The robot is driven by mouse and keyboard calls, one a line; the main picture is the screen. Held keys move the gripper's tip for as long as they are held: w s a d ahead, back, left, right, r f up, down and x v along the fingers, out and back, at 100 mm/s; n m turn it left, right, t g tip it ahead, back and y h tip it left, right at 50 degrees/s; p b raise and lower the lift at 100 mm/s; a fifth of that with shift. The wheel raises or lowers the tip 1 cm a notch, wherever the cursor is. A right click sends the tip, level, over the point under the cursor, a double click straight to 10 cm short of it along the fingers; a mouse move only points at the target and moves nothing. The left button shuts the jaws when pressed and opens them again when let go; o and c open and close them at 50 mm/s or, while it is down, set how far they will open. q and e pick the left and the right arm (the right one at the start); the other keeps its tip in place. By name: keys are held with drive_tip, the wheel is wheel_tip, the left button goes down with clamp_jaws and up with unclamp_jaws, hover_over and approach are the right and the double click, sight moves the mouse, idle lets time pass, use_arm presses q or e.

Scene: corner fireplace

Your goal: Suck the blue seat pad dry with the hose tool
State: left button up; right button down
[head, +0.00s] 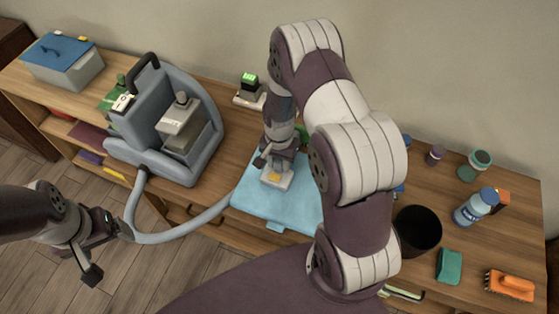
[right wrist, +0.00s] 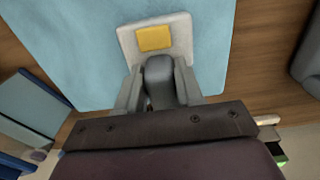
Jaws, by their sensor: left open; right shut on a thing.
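The blue seat pad (head: 262,205) lies flat on the wooden bench top and fills much of the right wrist view (right wrist: 70,45). My right gripper (head: 279,158) is shut on the hose tool, gripping its dark grey neck (right wrist: 158,75). The tool's pale flat head with a yellow patch (head: 277,179) is over the pad and appears to rest on it; the right wrist view also shows the head (right wrist: 180,38). The grey-blue hose (head: 180,233) bends from the machine (head: 170,130) towards the pad. My left gripper (head: 107,251) is open and empty beside the hose's bend.
A grey box with a blue lid (head: 62,60) stands far left. A small device with a green light (head: 249,90) stands behind the pad. Right of it are a black cup (head: 417,230), a bottle (head: 475,207), a green sponge (head: 449,266) and an orange brush (head: 510,285).

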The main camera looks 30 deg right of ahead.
drive_tip(key=shift+w+a, duration=0.15)
drive_tip(key=shift+w, duration=0.05)
drive_tip(key=shift+w+a+p, duration=0.1)
drive_tip(key=shift+w+p, duration=0.05)
drive_tip(key=shift+p, duration=0.2)
drive_tip(key=shift+r, duration=1)
drive_tip(key=shift+r+p, duration=2.75)
drive_tip(key=shift+r, duration=0.35)
